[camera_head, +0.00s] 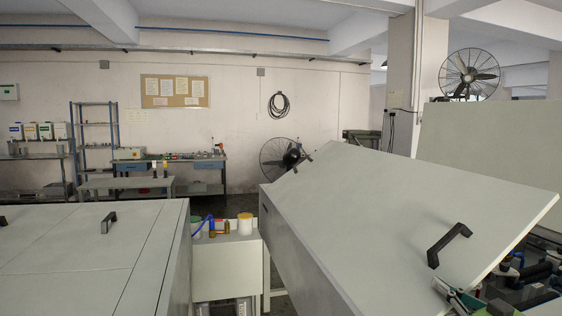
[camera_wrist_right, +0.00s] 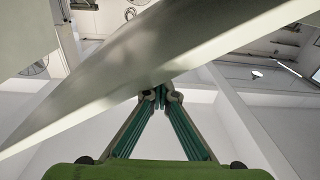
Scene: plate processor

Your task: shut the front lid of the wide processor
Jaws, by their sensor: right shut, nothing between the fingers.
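The wide processor (camera_head: 283,240) stands at the right, with a large pale grey lid (camera_head: 385,200) tilted up, so it stands partly open. A black bar handle (camera_head: 447,245) is on the lid near its right edge. My right gripper (camera_head: 449,291) is at the lid's lower right edge, partly cut off by the frame. In the right wrist view the shut, empty fingers (camera_wrist_right: 160,97) point up at the lid (camera_wrist_right: 150,70), whose edge crosses above them. I cannot tell whether the tips touch it. My left gripper is not in view.
Another raised pale panel (camera_head: 490,150) stands behind at the right. Dark rollers and machine parts (camera_head: 525,275) show below the lid. A lower grey cabinet (camera_head: 80,255) with a black handle is at the left. A small stand (camera_head: 228,265) with bottles and jars is between the machines.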

